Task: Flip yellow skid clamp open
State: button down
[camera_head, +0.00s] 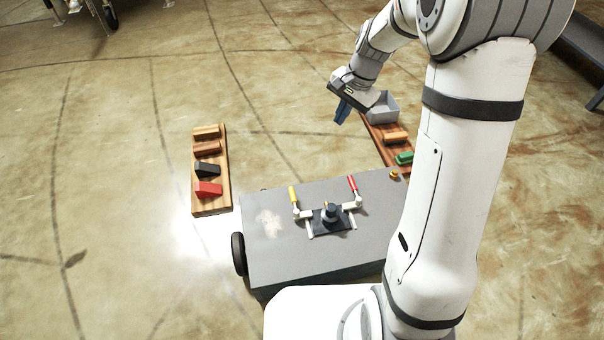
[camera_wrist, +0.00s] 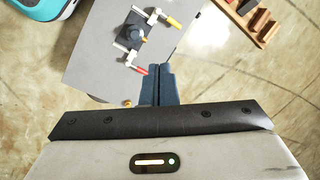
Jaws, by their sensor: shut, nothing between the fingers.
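The yellow skid clamp (camera_head: 293,196) is on the left side of the grey skid top, with its yellow handle standing up. In the wrist view its yellow handle (camera_wrist: 174,21) shows near the top. A second clamp with a red handle (camera_head: 352,184) stands to its right; it also shows in the wrist view (camera_wrist: 136,71). A dark fixture (camera_head: 330,217) sits between the two clamps. My gripper (camera_head: 342,112) is shut and empty, raised beyond the far right side of the skid. Its blue fingers (camera_wrist: 161,85) are together in the wrist view, apart from both clamps.
The grey skid (camera_head: 270,255) has a dark wheel at left. A wooden rack (camera_head: 222,190) with several coloured blocks lies left of it. Another rack (camera_head: 377,135) with a grey bin (camera_head: 383,107) and blocks lies behind at right. A small yellow knob (camera_head: 394,175) is at the skid's far right corner.

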jog(key=w+f+m+b, duration=0.2)
jog(key=w+f+b, duration=0.2)
jog(key=f, duration=0.9)
jog(key=w+a+f+m+y+b, duration=0.1)
jog(key=w+f+m+b, duration=0.2)
jog(key=f, duration=1.1)
jog(key=w+f+m+g+y+b, duration=0.1)
jog(key=w+f+b, duration=0.3)
jog(key=f, duration=0.9)
jog(key=shift+w+a+f+m+b, duration=0.3)
jog(key=shift+w+m+b, duration=0.15)
jog(key=shift+m, duration=0.45)
jog(key=b+x, duration=0.3)
jog(key=x, duration=0.7)
jog(key=shift+s+a+f+b, duration=0.15)
jog(key=shift+a+f+b, duration=0.1)
jog(key=shift+b, duration=0.05)
jog(key=shift+s+a+r+b, duration=0.15)
jog(key=shift+a+r, duration=0.15)
jog(key=shift+a, duration=0.3)
jog(key=shift+s+a+r+b, duration=0.15)
jog(key=shift+a+r, duration=0.15)
jog(key=shift+a, duration=0.3)
jog(key=shift+a+r, duration=0.15)
jog(key=shift+a, duration=0.45)
